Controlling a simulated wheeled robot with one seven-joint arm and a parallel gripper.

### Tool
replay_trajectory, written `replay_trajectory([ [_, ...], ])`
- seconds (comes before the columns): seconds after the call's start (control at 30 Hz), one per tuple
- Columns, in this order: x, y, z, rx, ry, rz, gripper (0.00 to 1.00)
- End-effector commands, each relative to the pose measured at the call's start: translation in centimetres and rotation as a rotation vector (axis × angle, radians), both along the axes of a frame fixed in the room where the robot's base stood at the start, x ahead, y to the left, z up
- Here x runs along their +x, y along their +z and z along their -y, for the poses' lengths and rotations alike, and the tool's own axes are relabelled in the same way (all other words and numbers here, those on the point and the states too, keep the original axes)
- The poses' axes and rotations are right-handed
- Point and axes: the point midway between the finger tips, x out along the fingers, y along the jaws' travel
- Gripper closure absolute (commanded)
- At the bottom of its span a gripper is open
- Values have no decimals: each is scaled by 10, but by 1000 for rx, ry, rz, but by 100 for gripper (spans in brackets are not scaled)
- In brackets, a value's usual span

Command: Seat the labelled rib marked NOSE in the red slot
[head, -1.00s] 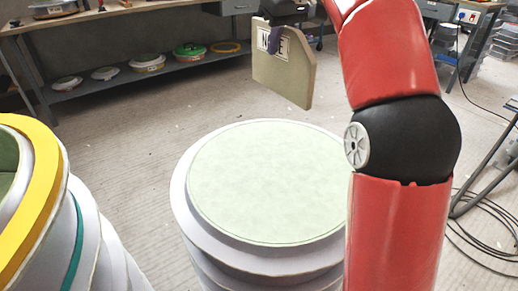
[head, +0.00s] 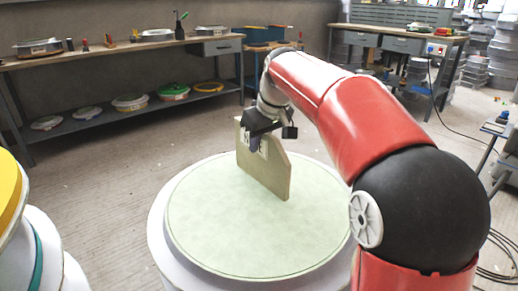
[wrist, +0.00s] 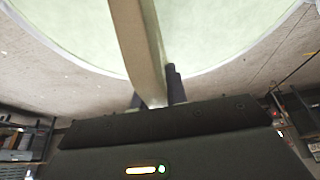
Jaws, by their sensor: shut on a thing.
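The rib (head: 266,172) is a flat tan board with a white label, partly covered by a gripper finger; in the earlier head frame the label's visible letters fit NOSE. My gripper (head: 255,141) is shut on its upper edge and holds it upright above the pale green round top (head: 230,235). Whether the rib's lower edge touches that top I cannot tell. In the wrist view the rib (wrist: 140,45) runs up from between the dark fingers (wrist: 155,98), with the green top (wrist: 210,30) beyond. No red slot shows in these frames.
Another bench (head: 400,35) is at back right. Grey floor (head: 90,165) lies between.

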Motion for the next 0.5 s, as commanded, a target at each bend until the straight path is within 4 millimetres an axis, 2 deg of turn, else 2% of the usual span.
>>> replay_trajectory([
  [0.03, 0, -9, 0, 0, 0, 0, 100],
  [0.1, 0, -13, 0, 0, 0, 1, 100],
  [0.43, 0, -16, 0, 0, 1, 2, 100],
  [0.47, 0, -16, 0, 0, 0, 0, 82],
  [0.5, 0, -15, 0, 0, 0, 0, 76],
])
